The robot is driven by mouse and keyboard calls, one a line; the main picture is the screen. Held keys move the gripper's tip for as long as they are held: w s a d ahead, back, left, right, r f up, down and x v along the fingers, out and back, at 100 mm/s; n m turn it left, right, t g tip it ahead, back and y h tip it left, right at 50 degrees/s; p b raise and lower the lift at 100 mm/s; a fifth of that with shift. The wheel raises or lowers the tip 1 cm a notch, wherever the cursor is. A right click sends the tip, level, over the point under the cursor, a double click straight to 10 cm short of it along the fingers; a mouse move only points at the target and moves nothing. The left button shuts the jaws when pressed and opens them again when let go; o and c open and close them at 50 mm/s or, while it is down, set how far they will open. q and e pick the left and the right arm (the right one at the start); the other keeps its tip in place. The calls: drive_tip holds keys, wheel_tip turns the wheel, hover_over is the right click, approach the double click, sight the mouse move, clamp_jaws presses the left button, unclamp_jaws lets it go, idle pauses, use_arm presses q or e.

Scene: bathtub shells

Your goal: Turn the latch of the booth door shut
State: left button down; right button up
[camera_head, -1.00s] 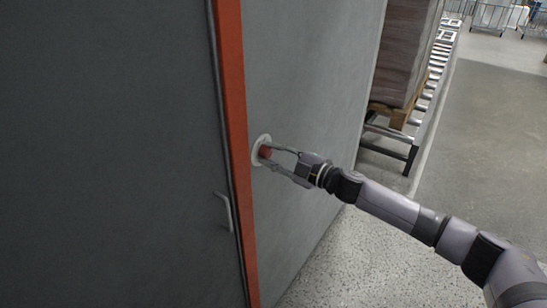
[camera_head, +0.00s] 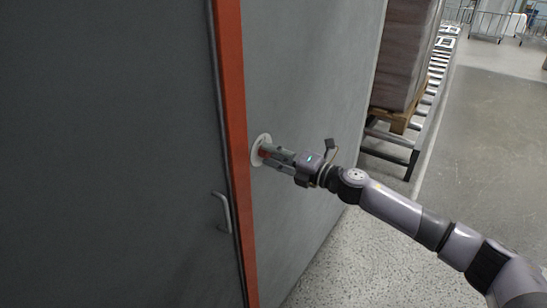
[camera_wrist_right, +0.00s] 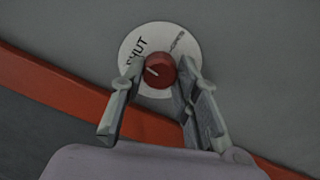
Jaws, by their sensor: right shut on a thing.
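The latch is a red round knob (camera_wrist_right: 160,70) on a white disc (camera_wrist_right: 190,45) on the grey booth wall. In the right wrist view the disc reads "SHUT" at left; a smaller word at upper right is too blurred to read. A pale mark on the knob points left, close to the word SHUT. My right gripper (camera_wrist_right: 158,76) is shut on the knob, one finger on each side. In the head view the right gripper (camera_head: 267,154) reaches the disc (camera_head: 257,150) from the right and partly hides the knob. My left gripper is out of view.
The dark grey door (camera_head: 110,150) with a metal handle (camera_head: 224,211) stands left of the orange frame post (camera_head: 233,120). A wrapped pallet load (camera_head: 402,50) stands on a roller conveyor at right. The floor (camera_head: 480,150) right of the booth is open.

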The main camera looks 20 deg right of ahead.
drive_tip(key=shift+f+n, duration=0.15)
drive_tip(key=shift+n, duration=0.55)
drive_tip(key=o, duration=1.2)
drive_tip(key=shift+c, duration=0.2)
drive_tip(key=shift+s, duration=0.1)
drive_tip(key=v, duration=1.2)
